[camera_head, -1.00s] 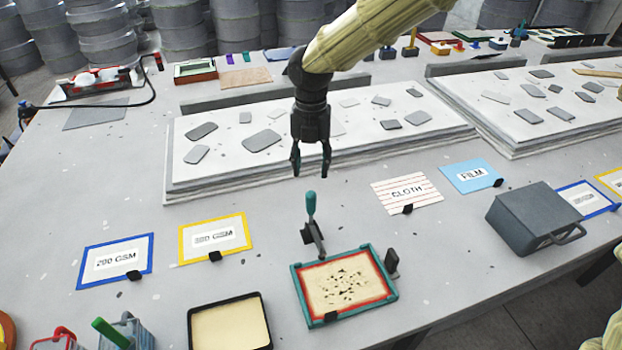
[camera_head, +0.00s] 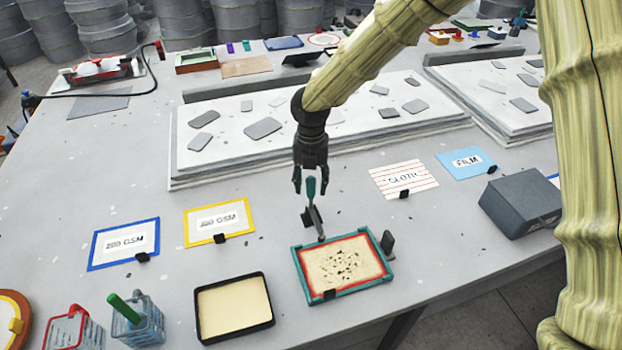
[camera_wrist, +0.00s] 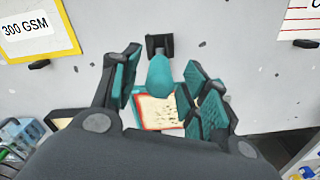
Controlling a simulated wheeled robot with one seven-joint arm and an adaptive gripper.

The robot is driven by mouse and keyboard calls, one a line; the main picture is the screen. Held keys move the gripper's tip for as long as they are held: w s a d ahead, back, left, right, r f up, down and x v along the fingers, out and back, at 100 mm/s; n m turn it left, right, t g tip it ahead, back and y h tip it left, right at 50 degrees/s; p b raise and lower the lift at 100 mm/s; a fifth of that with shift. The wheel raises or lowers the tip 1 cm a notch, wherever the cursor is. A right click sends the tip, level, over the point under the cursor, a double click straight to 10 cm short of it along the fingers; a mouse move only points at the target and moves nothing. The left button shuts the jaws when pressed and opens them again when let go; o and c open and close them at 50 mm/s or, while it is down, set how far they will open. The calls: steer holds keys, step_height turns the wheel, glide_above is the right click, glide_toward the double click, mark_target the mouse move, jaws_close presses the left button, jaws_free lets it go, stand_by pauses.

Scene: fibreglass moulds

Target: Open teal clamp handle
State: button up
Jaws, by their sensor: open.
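The teal clamp handle (camera_head: 311,189) stands upright on its dark clamp base (camera_head: 314,222), at the back edge of the teal-framed mould (camera_head: 342,265) with a red inner border. My gripper (camera_head: 310,187) is open, pointing down, with its fingertips on either side of the handle's top. In the wrist view the handle (camera_wrist: 160,75) shows between the two teal-padded fingers (camera_wrist: 158,88), with a gap on each side.
A second dark clamp (camera_head: 388,243) stands at the mould's right side. A black tray (camera_head: 234,335) lies to its left, and a grey box (camera_head: 520,203) stands to the right. Cards stand behind, including the 300 GSM card (camera_head: 219,220) and the CLOTH card (camera_head: 404,180).

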steer(key=shift+s+r, duration=0.35)
steer(key=shift+s, duration=0.15)
steer(key=shift+w+f, duration=0.55)
steer(key=shift+w, duration=0.1)
steer(key=c, duration=0.8)
steer(key=shift+s+r, duration=0.1)
steer(key=shift+r, duration=0.05)
jaws_close()
